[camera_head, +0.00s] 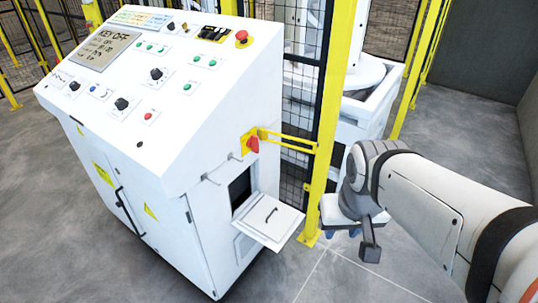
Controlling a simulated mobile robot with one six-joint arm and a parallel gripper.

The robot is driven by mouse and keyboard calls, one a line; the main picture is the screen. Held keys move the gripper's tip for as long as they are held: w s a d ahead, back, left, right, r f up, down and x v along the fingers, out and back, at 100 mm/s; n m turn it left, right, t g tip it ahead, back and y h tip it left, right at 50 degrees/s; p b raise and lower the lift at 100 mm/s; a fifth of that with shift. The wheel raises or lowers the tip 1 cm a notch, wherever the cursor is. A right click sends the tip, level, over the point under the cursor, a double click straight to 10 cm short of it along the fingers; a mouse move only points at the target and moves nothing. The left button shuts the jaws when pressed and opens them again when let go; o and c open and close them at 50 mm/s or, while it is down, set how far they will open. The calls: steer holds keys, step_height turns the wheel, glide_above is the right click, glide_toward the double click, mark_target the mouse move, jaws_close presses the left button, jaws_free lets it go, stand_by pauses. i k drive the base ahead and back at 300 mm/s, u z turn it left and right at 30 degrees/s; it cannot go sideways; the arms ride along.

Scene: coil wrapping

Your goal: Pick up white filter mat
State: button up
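I cannot make out a white filter mat anywhere in the head view. The white control cabinet (150,160) has a dark opening (240,188) in its right side. A white flap with a black handle (268,216) hangs open below this opening, nearly level. What is inside the opening is too dark to tell. My gripper (370,250) is at the end of my arm, to the right of the flap and apart from it. Only a grey end piece shows, so its fingers cannot be told apart and nothing is visibly held.
A yellow post (332,120) with black mesh fencing stands behind the cabinet. A red rotary switch (252,144) on a yellow mount sits above the opening, with a yellow bracket reaching the post. A white machine (365,105) stands behind the fence. Grey floor (345,280) in front is clear.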

mark_target(273, 217)
steer(key=i, duration=0.85)
steer(key=u, duration=0.05)
